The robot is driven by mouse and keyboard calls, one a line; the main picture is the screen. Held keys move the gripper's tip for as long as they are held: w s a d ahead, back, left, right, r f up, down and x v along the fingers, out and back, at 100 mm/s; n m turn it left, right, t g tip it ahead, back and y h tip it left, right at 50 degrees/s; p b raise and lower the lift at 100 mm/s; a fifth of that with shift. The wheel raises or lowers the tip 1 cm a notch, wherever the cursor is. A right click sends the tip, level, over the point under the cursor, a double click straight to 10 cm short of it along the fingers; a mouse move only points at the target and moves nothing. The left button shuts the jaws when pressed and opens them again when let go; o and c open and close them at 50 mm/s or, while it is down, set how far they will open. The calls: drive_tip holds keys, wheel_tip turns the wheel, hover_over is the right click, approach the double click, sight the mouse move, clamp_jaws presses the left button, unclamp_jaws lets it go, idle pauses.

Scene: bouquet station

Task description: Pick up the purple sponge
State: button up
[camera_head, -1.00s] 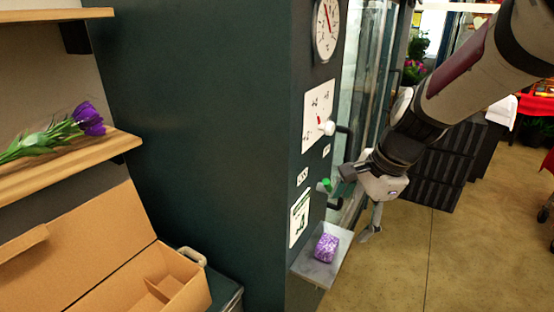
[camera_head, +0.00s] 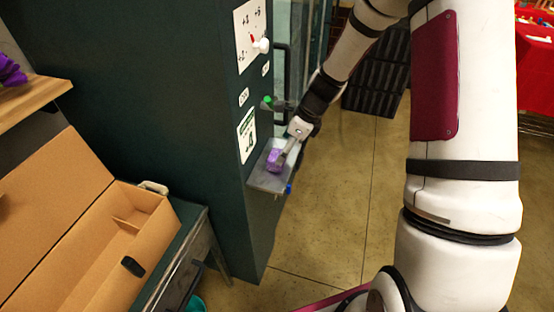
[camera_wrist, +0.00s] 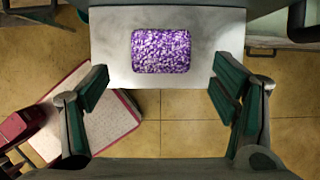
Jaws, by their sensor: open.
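The purple sponge (camera_head: 274,160) lies on a small grey shelf (camera_head: 268,181) fixed to the side of the dark green cabinet. In the wrist view the sponge (camera_wrist: 160,51) is a speckled purple and white block on the pale shelf (camera_wrist: 108,50), beyond and between the fingertips. My gripper (camera_head: 287,155) is at the shelf in the head view, close to the sponge and partly covering it. In the wrist view my gripper (camera_wrist: 160,85) is open, with its two fingers wide apart and nothing between them. Neither finger visibly touches the sponge.
The dark green cabinet (camera_head: 170,90) stands left of the shelf, with a dial panel (camera_head: 250,32) and a small green-tipped part (camera_head: 268,102) above. An open cardboard box (camera_head: 130,225) stands on a table at lower left. Tan floor (camera_head: 335,215) is open to the right.

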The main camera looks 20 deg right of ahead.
sight(278, 155)
drive_tip(key=shift+p+x, duration=0.5)
drive_tip(key=shift+x, duration=2.6)
drive_tip(key=shift+w+a+r, duration=0.1)
drive_tip(key=shift+w+a, duration=0.05)
drive_tip(key=c, duration=1.1)
